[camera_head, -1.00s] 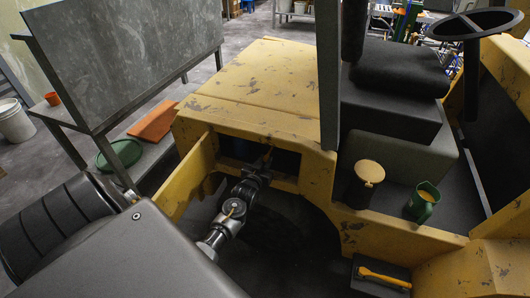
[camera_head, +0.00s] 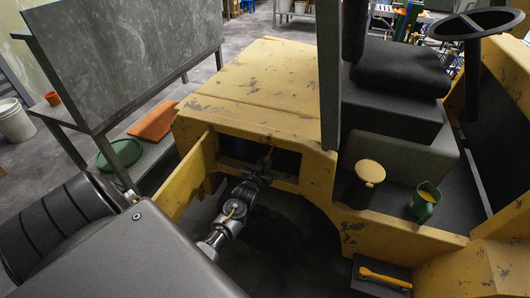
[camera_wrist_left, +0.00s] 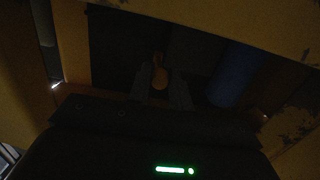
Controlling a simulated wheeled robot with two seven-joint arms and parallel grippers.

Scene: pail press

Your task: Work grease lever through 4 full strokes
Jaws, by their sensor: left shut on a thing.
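The grease lever shows only as a small orange-brown end in the dark bay of the yellow machine; it is visible in the head view (camera_head: 268,153) and between the fingers in the wrist view (camera_wrist_left: 160,77). My left gripper (camera_head: 265,166) reaches into this bay from the front. In the left wrist view its two fingers (camera_wrist_left: 162,92) are shut on the lever, one on each side. The rest of the lever and its pivot are hidden in shadow. My right gripper is in neither view.
A yellow open door panel (camera_head: 190,180) stands left of my arm, and the bay's frame is close around the gripper.

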